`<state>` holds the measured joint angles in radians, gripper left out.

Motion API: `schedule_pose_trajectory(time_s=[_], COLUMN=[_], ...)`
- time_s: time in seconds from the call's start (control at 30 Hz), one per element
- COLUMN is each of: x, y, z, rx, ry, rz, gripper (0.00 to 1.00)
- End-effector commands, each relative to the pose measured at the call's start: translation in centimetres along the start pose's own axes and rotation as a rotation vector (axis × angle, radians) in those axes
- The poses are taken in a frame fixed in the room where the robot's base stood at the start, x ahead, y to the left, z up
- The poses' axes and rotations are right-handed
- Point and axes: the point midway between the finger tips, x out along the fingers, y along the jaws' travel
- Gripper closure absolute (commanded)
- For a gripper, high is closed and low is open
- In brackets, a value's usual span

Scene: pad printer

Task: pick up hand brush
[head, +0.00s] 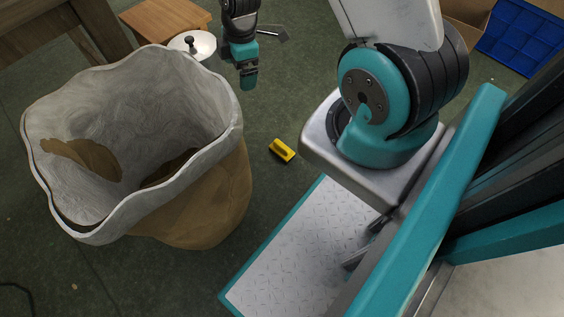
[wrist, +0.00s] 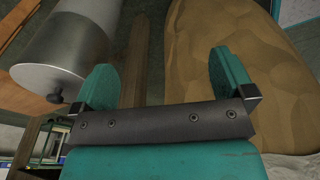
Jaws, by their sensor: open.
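A small yellow block with a dark top (head: 282,150), which may be the hand brush, lies on the green floor in the head view, between the large bag and my base. It is too small to be sure what it is, and I do not make it out in the wrist view. My gripper (head: 247,77) hangs above the floor, up and left of the yellow block in the head view and apart from it. In the wrist view my gripper (wrist: 164,76) has its two teal fingers wide apart with nothing between them.
A large open bag (head: 225,190), grey inside and brown outside, stands left; its brown side (wrist: 225,60) fills the wrist view's right. A metal pot (head: 203,46) stands by a wooden stool (head: 160,18). A flat grey piece (head: 273,33) and blue crate (head: 520,38) lie at the back.

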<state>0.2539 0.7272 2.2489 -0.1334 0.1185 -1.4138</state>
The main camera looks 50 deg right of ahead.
Motion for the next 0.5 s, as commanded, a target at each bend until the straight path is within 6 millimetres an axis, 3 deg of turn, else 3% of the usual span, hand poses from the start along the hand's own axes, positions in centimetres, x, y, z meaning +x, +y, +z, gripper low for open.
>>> schedule_pose_trajectory(time_s=[0.03, 0.1, 0.2, 0.33, 0.5], x=[6.6, 11.6, 17.4, 22.6, 25.5], y=[-0.1, -0.2, -0.7, -1.6, -2.3], z=[2.7, 5.6, 9.1, 12.2, 14.0], rx=[-0.034, -0.099, -0.185, -0.271, -0.328], ry=[-0.021, -0.049, -0.083, -0.114, -0.13], rz=[-0.01, -0.015, -0.024, -0.039, -0.049], gripper=[0.0, 0.0, 0.0, 0.0, 0.0])
